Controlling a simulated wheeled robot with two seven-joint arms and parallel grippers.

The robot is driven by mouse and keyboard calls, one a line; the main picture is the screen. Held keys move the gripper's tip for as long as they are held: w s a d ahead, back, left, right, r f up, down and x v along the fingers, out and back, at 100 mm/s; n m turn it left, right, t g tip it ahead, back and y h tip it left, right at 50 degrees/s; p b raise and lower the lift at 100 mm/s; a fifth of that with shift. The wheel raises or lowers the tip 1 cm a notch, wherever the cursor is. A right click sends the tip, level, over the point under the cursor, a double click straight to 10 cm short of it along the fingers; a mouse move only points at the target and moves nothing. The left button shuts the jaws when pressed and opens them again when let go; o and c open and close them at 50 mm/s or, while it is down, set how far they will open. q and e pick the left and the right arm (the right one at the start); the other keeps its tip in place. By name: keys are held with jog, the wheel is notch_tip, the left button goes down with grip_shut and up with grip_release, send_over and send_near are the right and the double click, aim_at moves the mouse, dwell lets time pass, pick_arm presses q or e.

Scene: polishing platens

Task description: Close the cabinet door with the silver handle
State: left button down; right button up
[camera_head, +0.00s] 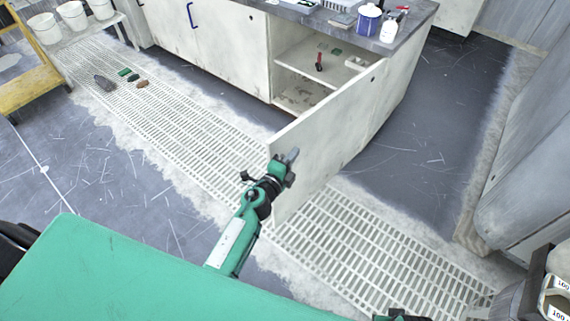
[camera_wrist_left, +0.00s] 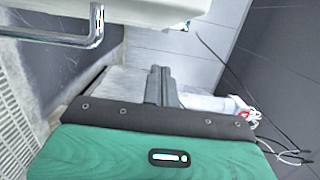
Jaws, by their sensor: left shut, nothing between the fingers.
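The cabinet door (camera_head: 325,140) stands partly open, its free edge swung out toward me and its outer face showing. The silver handle (camera_wrist_left: 97,28) shows in the left wrist view at the upper left, a bent metal bar on a pale panel. In the head view I cannot clearly make it out. My left gripper (camera_head: 291,156) is in front of the door face near its free edge. In the left wrist view its fingers (camera_wrist_left: 158,84) are together and empty, to the right of the handle; contact with the door is unclear.
The open cabinet shows a shelf with a red-handled item (camera_head: 319,62). A neighbouring door with a blue handle (camera_head: 191,15) is shut. The countertop (camera_head: 400,38) holds a blue-and-white canister (camera_head: 369,20) and bottles. Pale floor grating (camera_head: 350,245) runs below the door.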

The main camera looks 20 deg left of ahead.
aim_at(288, 142)
pick_arm(q)
jog(key=shift+w+a, duration=0.5)
jog(key=shift+w, duration=0.3)
jog(key=shift+w+a, duration=0.5)
jog(key=shift+w, duration=0.3)
jog(key=shift+w+a, duration=0.5)
jog(key=shift+w, duration=0.3)
jog(key=shift+a, duration=0.1)
